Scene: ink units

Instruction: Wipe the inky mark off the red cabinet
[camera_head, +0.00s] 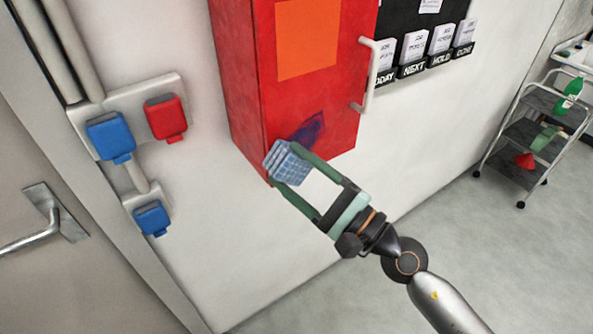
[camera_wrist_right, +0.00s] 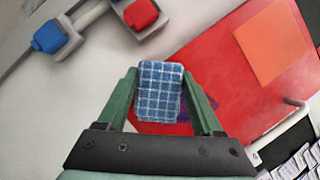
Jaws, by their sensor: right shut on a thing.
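The red cabinet (camera_head: 313,100) hangs on the white wall, with an orange panel on its door and a pale handle at its right. A dark blue-purple inky mark (camera_head: 309,130) lies low on its door; a bit of the mark shows in the right wrist view (camera_wrist_right: 184,114) behind the cloth. My right gripper (camera_head: 289,164) is shut on a blue checked cloth (camera_head: 284,164), in front of the cabinet's lower left corner, just left of and below the mark. The cloth also shows between the fingers in the right wrist view (camera_wrist_right: 159,91). I cannot tell if it touches the door. My left gripper is not in view.
Blue and red socket boxes (camera_head: 166,117) stick out from the wall to the left, near a grey door with a lever handle (camera_head: 45,222). A black board with card pockets (camera_head: 428,58) is right of the cabinet. A trolley (camera_head: 535,135) stands far right. The floor between is clear.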

